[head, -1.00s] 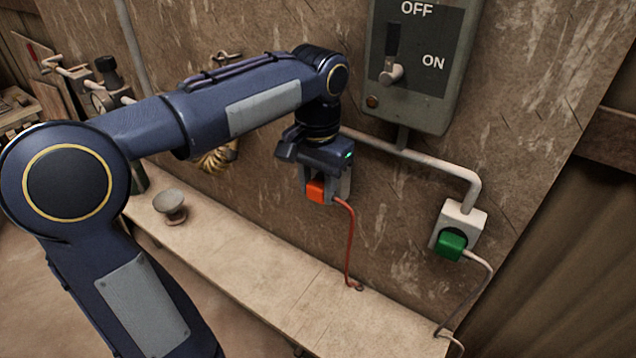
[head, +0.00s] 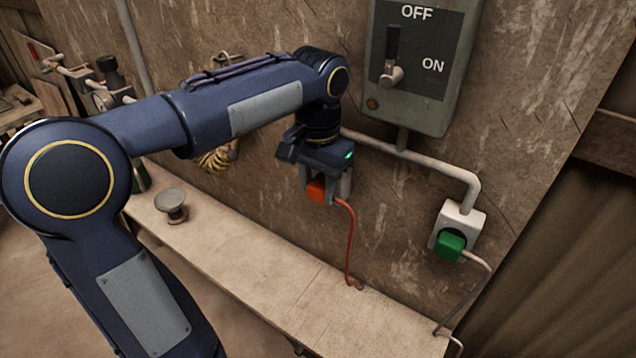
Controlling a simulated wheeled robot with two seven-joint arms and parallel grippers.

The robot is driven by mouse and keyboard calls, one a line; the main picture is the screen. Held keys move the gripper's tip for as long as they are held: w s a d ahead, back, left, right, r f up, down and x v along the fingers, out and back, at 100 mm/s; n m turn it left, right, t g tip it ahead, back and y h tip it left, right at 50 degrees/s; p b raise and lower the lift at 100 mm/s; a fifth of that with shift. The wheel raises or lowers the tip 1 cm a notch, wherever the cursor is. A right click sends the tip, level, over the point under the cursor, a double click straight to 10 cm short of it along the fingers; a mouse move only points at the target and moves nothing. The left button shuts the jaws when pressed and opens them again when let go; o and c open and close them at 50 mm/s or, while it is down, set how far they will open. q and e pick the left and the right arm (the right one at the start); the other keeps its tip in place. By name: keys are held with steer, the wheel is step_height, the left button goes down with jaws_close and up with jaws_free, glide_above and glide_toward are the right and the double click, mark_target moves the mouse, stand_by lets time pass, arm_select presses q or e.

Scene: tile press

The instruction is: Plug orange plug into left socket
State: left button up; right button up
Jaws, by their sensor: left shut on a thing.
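The orange plug (head: 316,190) is between the fingers of my left gripper (head: 325,186), close to the wall. Its red cord (head: 350,245) hangs down to the bench. The left socket is mostly hidden behind the gripper and plug, so I cannot tell how far the plug sits in it. The right socket (head: 465,216) is a pale box on the wall with a green plug (head: 449,245) in it. My right gripper is out of view.
A pipe (head: 420,158) runs along the wall to the right socket.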

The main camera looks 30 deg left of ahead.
arm_select(q)
steer(key=shift+w+p, duration=0.3)
steer(key=shift+w, duration=0.15)
stand_by(0.3)
steer(key=o, duration=1.1)
steer(key=shift+c, duration=0.2)
step_height(320, 180, up, 8)
steer(key=shift+f, duration=0.1)
steer(key=s+d+f+n+t+h+b, duration=0.2)
steer(key=s+d+f+t+h, duration=0.1)
steer(key=s+f, duration=1.5)
steer(key=d+t, duration=0.1)
steer(key=t, duration=0.1)
steer(key=shift+f+n+t+h+b, duration=0.2)
steer(key=shift+n+t+h+b, duration=0.1)
steer(key=shift+n+h, duration=0.1)
